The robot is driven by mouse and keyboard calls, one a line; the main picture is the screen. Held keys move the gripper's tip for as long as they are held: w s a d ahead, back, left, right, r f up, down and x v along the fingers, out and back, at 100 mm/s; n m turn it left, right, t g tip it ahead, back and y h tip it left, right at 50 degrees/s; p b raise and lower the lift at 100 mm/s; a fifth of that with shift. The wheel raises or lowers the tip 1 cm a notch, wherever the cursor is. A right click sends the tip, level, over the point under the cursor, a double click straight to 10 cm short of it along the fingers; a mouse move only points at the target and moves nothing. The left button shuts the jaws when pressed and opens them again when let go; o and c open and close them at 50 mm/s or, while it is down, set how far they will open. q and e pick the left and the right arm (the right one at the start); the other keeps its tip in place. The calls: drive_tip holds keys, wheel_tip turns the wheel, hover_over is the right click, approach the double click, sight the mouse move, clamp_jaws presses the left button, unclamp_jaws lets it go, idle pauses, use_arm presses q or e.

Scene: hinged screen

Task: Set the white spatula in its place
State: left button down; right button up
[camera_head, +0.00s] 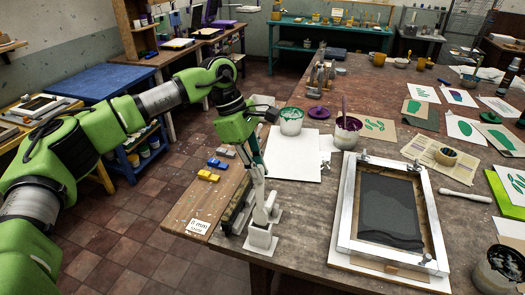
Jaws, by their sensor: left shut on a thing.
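My left gripper (257,172) points down over the near left edge of the worktable. It is shut on a narrow white thing, which I take to be the white spatula (260,188); it is held roughly upright. The gripper hides part of it. Its lower end overlaps a white block-like fitting (261,238) at the table edge; I cannot tell whether they touch. Another white, handle-shaped tool (464,201) lies flat on the table to the right of the screen frame. My right gripper is not in view.
A hinged screen (345,215) lies right of the gripper. A white sheet (295,160), a white tub (291,121) and a purple-stained pot (347,131) stand behind. Small coloured blocks (209,175) lie on the wooden board to the left. Prints crowd the right.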

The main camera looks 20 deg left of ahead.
use_arm(q)
drive_tip(key=shift+w+r, duration=0.25)
drive_tip(key=shift+w, duration=0.1)
wheel_tip(320, 180, down, 5)
drive_tip(key=b, duration=0.4)
drive_tip(key=shift+a+r, duration=0.1)
drive_tip(key=shift+r, duration=0.1)
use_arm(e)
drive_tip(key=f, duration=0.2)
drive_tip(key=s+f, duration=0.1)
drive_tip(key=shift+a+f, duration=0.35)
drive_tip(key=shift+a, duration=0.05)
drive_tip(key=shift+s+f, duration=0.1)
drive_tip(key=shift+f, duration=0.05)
